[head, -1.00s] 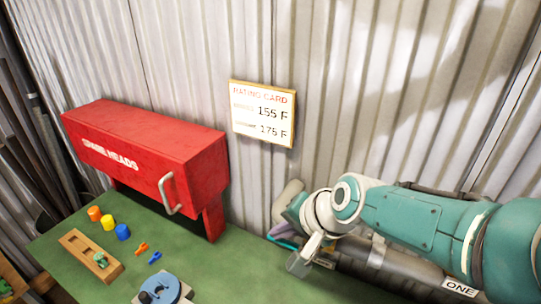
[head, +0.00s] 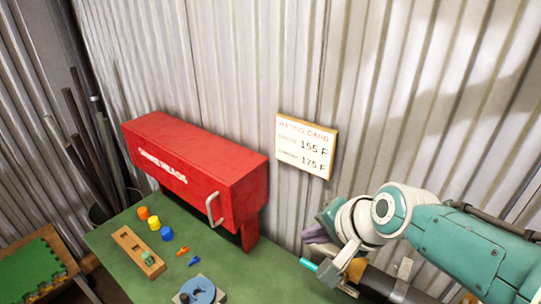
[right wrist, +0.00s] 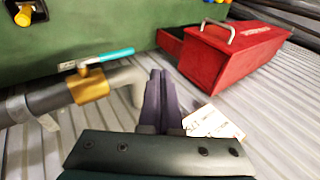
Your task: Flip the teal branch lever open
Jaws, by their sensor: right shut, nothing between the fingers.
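The teal lever (right wrist: 105,58) sits on a brass valve body (right wrist: 90,86) on a grey pipe in the right wrist view. It lies roughly along the pipe there, its free end towards the pipe's elbow. In the head view, the teal lever (head: 309,265) shows only in part beside my right wrist. My right gripper (right wrist: 161,74) is shut and empty. Its dark fingers stand just right of the lever's free end and overlap the elbow in the picture; I cannot tell whether they touch. In the head view, my right gripper (head: 316,235) is partly hidden. My left gripper is out of view.
A red cabinet (head: 195,170) stands on the green bench (head: 115,245) left of my right arm. A rating card (head: 305,147) is on the corrugated wall. Coloured caps (head: 154,223), a wooden block (head: 135,252) and a blue round part (head: 199,291) lie on the bench.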

